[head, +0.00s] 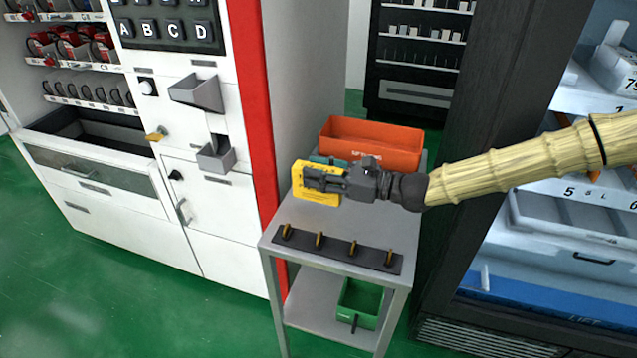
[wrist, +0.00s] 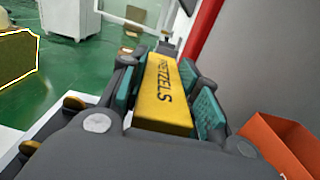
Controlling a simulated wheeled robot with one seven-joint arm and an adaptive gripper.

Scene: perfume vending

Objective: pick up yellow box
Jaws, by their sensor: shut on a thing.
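A yellow box (head: 308,192) is over the left side of a small grey metal table (head: 310,226) in the head view. In the wrist view, the yellow box (wrist: 166,100) shows dark lettering reading "PRETZELS" along its face. My gripper (head: 322,181) reaches in from the right and is shut on the box. In the wrist view, the teal-padded fingers of my gripper (wrist: 165,95) lie on both sides of it. I cannot tell whether the box touches the tabletop.
An orange bin (head: 370,143) stands at the table's back, close to my gripper. A dark strip with several hooks (head: 337,249) lies along the front. A green bin (head: 360,303) is on the lower shelf. A white vending machine (head: 140,215) stands left, a dark cabinet (head: 450,180) right.

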